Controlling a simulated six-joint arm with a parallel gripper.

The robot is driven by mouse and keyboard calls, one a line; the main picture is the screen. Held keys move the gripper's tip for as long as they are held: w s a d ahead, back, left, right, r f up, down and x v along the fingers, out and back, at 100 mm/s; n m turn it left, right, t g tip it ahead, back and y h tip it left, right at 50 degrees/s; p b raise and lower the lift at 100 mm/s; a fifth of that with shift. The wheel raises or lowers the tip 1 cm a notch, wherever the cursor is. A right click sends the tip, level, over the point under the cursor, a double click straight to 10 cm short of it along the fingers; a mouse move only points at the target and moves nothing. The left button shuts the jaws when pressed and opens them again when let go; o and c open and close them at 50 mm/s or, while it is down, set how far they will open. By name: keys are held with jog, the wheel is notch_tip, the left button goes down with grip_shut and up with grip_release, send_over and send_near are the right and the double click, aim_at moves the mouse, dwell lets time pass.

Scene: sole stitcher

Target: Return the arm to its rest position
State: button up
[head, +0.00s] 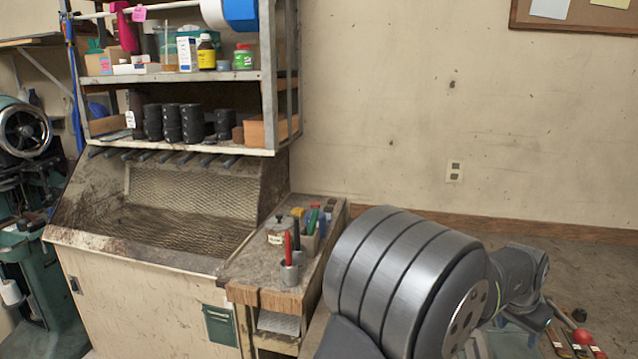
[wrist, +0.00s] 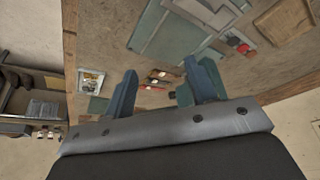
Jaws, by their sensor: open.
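My gripper (wrist: 164,88) shows in the wrist view with its two blue-grey fingers apart. Nothing is between them that I can see as held. Beyond the fingers is a brownish surface with teal-grey plates and small coloured items, seen at a slant. In the head view my grey arm fills the lower right and its links reach off to the right. I cannot make out the fingers clearly in the head view.
A dirty workbench with a mesh-backed basin (head: 170,205) stands at left below a loaded shelf (head: 190,77). A side bench holds a metal cup (head: 289,273) with a red tool, close to my arm. A green machine (head: 30,210) stands far left.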

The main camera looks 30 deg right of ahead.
jog(key=w+d+f, duration=0.3)
jog(key=w+d, duration=0.2)
dwell(0.3)
